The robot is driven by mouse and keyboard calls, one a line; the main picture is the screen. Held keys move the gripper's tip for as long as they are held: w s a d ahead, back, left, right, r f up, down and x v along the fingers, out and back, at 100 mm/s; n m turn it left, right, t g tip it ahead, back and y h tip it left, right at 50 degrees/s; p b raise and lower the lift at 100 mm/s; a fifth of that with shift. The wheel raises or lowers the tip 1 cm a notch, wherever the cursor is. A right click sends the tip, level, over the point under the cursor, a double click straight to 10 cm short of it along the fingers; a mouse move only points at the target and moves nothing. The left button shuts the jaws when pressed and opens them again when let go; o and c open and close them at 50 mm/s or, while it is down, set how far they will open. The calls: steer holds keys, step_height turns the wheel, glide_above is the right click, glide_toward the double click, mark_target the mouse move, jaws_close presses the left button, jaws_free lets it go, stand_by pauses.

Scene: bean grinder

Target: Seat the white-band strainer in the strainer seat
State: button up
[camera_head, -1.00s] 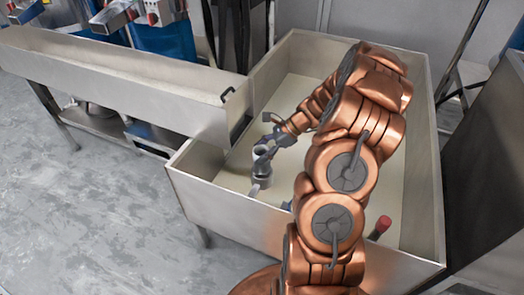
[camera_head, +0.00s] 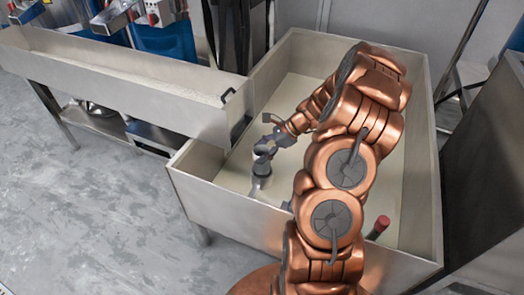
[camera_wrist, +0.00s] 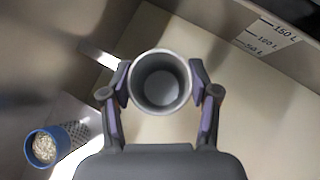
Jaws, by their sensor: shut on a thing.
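My gripper (camera_wrist: 162,92) is shut on a round, open-topped cup with a pale grey rim, which I take to be the white-band strainer (camera_wrist: 160,66). The fingers press on it from both sides. Its mouth faces the wrist camera and its inside looks empty. In the head view the strainer (camera_head: 261,152) is upright over a grey metal body (camera_head: 261,172), which may hold the strainer seat. I cannot tell whether they touch. The seat itself is hidden. A flat metal strip (camera_wrist: 98,55) sticks out beside the strainer in the wrist view.
A blue-rimmed perforated strainer (camera_wrist: 28,150) with pale contents is at the lower left of the wrist view. A red-topped piece (camera_head: 381,224) is near the front right of the bin. The bin's walls (camera_head: 235,205) surround the work; its floor (camera_head: 405,170) is largely clear.

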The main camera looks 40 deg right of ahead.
steer(key=shift+f+b, duration=0.3)
steer(key=shift+f, duration=3.25)
steer(key=o, duration=1.3)
steer(key=v, duration=1.2)
